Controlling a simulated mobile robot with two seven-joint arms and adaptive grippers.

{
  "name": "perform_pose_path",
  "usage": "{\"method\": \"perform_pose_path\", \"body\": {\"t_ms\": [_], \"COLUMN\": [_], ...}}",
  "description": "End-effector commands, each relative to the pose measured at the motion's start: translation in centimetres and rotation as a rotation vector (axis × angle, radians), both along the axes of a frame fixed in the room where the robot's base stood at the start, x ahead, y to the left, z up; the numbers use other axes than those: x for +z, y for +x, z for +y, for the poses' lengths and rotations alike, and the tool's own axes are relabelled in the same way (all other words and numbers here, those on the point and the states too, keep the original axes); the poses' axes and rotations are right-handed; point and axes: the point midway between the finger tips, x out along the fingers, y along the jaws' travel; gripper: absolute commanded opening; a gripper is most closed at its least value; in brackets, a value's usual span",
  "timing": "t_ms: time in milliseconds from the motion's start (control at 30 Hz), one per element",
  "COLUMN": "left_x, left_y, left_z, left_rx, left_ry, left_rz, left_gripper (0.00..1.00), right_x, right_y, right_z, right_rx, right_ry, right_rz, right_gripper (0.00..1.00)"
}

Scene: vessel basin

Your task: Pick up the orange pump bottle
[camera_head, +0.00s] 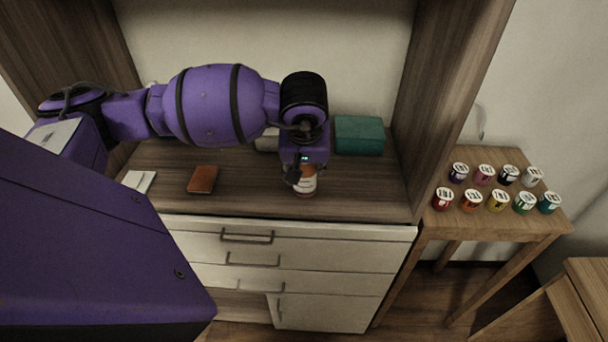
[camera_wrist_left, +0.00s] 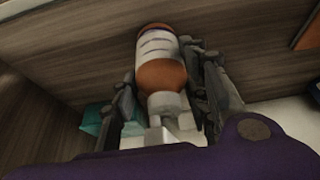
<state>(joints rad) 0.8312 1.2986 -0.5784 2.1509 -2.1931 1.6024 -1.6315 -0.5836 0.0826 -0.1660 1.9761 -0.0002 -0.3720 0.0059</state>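The orange pump bottle (camera_head: 307,182) with a white label is at the front of the wooden desktop, below my left gripper (camera_head: 296,172), which hides its top. In the left wrist view the bottle (camera_wrist_left: 162,72) lies between the two fingers of the left gripper (camera_wrist_left: 160,72), its pale pump toward the palm. The fingers are close along both sides of the bottle. I cannot tell whether they press on it, or whether its base touches the desktop. My right gripper is not in view.
A teal box (camera_head: 359,135) stands behind and right of the bottle. A brown wallet-like item (camera_head: 203,179) and a white item (camera_head: 139,181) lie to the left. Tall side panels (camera_head: 452,80) flank the desktop. A side table (camera_head: 490,225) at right holds several small jars.

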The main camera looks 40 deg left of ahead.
Motion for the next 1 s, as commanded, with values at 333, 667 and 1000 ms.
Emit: {"method": "perform_pose_path", "body": {"t_ms": [333,667,1000], "left_x": [0.1,3.0,9.8], "left_y": [0.0,0.1,-5.3], "left_z": [0.0,0.0,-4.2], "left_rx": [0.000,0.000,-0.008], "left_ry": [0.000,0.001,0.000], "left_rz": [-0.001,-0.005,-0.002], "left_gripper": [0.10,0.10,0.10], "right_x": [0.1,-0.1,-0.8], "right_y": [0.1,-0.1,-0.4], "right_z": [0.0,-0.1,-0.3], "right_rx": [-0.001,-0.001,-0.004], "right_ry": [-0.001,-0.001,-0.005], "right_rz": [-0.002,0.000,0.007], "right_gripper": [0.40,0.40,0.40]}}
